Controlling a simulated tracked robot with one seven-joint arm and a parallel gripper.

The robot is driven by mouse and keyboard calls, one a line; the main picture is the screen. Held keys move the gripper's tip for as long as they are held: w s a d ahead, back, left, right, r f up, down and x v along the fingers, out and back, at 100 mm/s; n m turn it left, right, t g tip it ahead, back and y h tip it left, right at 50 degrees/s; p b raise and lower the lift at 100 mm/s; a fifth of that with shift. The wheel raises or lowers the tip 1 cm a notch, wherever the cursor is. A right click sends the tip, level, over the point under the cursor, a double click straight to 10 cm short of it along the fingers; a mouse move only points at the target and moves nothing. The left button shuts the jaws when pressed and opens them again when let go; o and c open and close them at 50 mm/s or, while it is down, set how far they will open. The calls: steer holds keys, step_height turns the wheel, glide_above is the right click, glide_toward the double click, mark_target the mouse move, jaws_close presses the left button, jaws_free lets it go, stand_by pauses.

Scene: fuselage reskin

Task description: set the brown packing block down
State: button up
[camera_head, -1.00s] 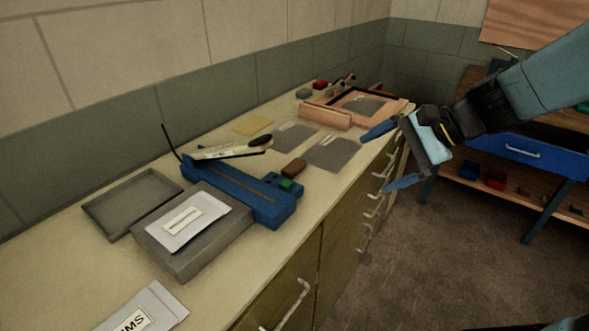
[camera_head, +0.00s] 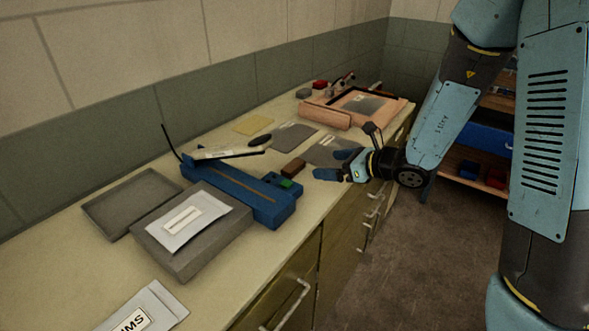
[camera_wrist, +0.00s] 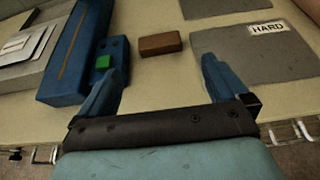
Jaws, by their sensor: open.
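The brown packing block (camera_head: 293,168) lies flat on the cream countertop, just right of the blue fixture (camera_head: 243,192) with its green button. It also shows in the wrist view (camera_wrist: 160,44), lying ahead of the fingers and between their lines, with bare counter around it. My gripper (camera_head: 332,166) is open and empty at the counter's front edge, right of the block and apart from it. In the wrist view the two blue fingers (camera_wrist: 162,80) are spread wide, pointing toward the block.
A grey sheet (camera_wrist: 255,52) labelled HARD lies right of the block. A grey box (camera_head: 190,250) with a labelled packet stands left of the blue fixture. A pink wooden frame (camera_head: 375,92) sits farther back. Drawer handles (camera_head: 375,212) stick out below the counter edge.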

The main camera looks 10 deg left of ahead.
mark_target(296, 166)
steer(key=x, duration=0.7)
steer(key=shift+s, duration=0.15)
steer(key=shift+f+x, duration=0.15)
steer(key=shift+x, duration=1.2)
steer(key=shift+f+x, duration=0.15)
steer(key=shift+x, duration=1.25)
steer(key=shift+s+d, duration=0.1)
steer(key=shift+s, duration=0.05)
steer(key=shift+c, duration=0.3)
steer(key=c, duration=0.8)
